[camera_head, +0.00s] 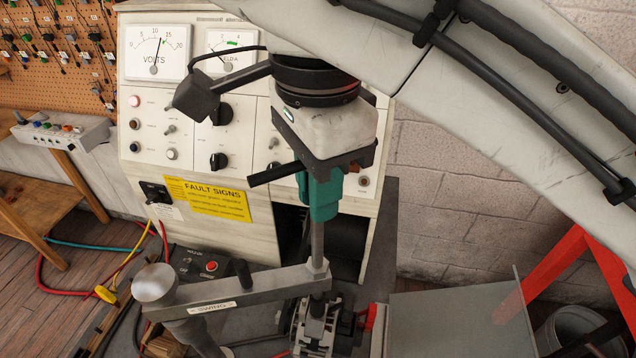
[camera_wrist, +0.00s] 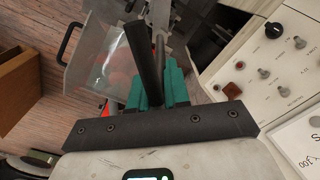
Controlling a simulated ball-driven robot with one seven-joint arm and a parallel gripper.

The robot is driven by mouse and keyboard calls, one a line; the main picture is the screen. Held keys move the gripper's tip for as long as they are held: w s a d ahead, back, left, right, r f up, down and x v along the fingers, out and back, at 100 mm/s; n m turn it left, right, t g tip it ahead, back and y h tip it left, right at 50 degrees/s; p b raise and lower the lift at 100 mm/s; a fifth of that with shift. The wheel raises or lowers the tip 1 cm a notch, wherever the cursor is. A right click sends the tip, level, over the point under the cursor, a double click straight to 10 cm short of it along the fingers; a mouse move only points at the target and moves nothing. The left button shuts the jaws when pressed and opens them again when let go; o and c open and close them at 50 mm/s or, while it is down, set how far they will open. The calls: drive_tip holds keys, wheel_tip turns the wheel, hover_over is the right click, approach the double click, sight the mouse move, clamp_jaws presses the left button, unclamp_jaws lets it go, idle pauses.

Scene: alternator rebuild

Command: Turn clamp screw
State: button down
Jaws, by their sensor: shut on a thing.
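My gripper (camera_head: 322,195) has teal fingers and points down over the bench. It is shut at the top of the clamp screw, whose grey shaft (camera_head: 318,240) runs upright below the fingers. A black bar (camera_head: 273,174) sticks out to the left at the fingers; in the wrist view it (camera_wrist: 142,60) extends away from the teal fingers (camera_wrist: 165,88). The shaft enters the end of a grey swing arm (camera_head: 250,290) labelled "SWING". Below that end sits a metal alternator-like part (camera_head: 315,328), partly hidden by the arm. The fingers hide the screw's top.
A test panel (camera_head: 260,130) with gauges and knobs stands close behind my gripper. The swing arm's round post (camera_head: 155,284) is at left. A small box with a red button (camera_head: 207,268) and loose cables lie nearby. A clear guard (camera_head: 465,320) and red stand (camera_head: 555,265) are at right.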

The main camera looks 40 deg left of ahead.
drive_tip(key=shift+w+r+m, duration=0.1)
drive_tip(key=shift+m, duration=0.4)
drive_tip(key=c, duration=1.1)
unclamp_jaws()
wheel_tip(320, 180, up, 11)
drive_tip(key=shift+f+b, duration=0.2)
drive_tip(key=shift+b, duration=0.45)
